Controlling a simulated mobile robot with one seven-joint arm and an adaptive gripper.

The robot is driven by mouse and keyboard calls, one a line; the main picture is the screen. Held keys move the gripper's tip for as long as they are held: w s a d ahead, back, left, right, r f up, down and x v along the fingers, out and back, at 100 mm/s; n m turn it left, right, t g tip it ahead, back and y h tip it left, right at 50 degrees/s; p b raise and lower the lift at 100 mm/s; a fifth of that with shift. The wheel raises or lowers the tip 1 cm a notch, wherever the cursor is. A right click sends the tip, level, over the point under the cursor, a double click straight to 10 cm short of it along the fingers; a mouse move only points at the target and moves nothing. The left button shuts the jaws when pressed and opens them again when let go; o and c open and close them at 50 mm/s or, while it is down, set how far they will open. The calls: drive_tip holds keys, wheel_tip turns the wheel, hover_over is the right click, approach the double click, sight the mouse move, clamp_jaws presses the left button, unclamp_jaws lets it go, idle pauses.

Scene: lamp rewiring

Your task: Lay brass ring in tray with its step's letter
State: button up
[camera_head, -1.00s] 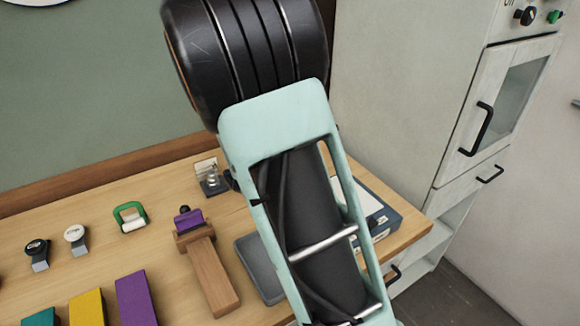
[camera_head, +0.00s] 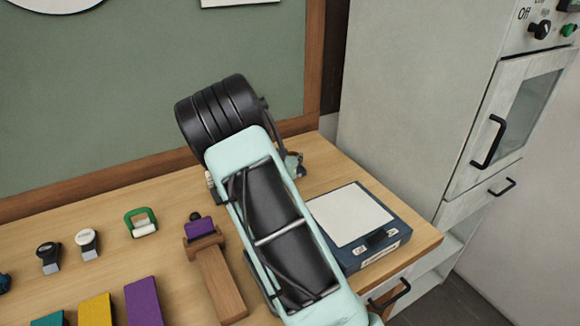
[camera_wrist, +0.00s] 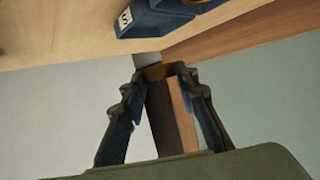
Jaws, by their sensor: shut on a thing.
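In the wrist view my gripper (camera_wrist: 160,75) is shut on a small brass-coloured piece (camera_wrist: 157,71), which looks like the brass ring; only its edge shows between the fingertips. In the head view my arm hides most of the gripper and the ring. A dark blue body (camera_wrist: 155,18) with a white tag that seems to read "S" is at the top of the wrist view, apart from the fingertips. I cannot tell whether it is a tray. No lettered tray is clear in the head view.
A blue scale with a white plate (camera_head: 350,215) sits at the bench's right. A wooden stand with a purple block (camera_head: 212,265), a green-handled piece (camera_head: 141,223), two knob-topped pieces and coloured blocks (camera_head: 143,302) lie left. A tall grey cabinet (camera_head: 410,110) stands right.

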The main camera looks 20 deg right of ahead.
drive_tip(key=shift+w+d+f, duration=0.15)
drive_tip(key=shift+w+f, duration=0.8)
drive_tip(key=shift+f, duration=0.2)
wheel_tip(320, 180, down, 3)
drive_tip(key=shift+r+p, duration=0.1)
drive_tip(key=shift+p, duration=0.3)
drive_tip(key=shift+f, duration=0.2)
drive_tip(key=shift+f+b, duration=0.35)
drive_tip(key=shift+b, duration=0.2)
drive_tip(key=shift+s+f, duration=0.1)
drive_tip(key=shift+f, duration=0.1)
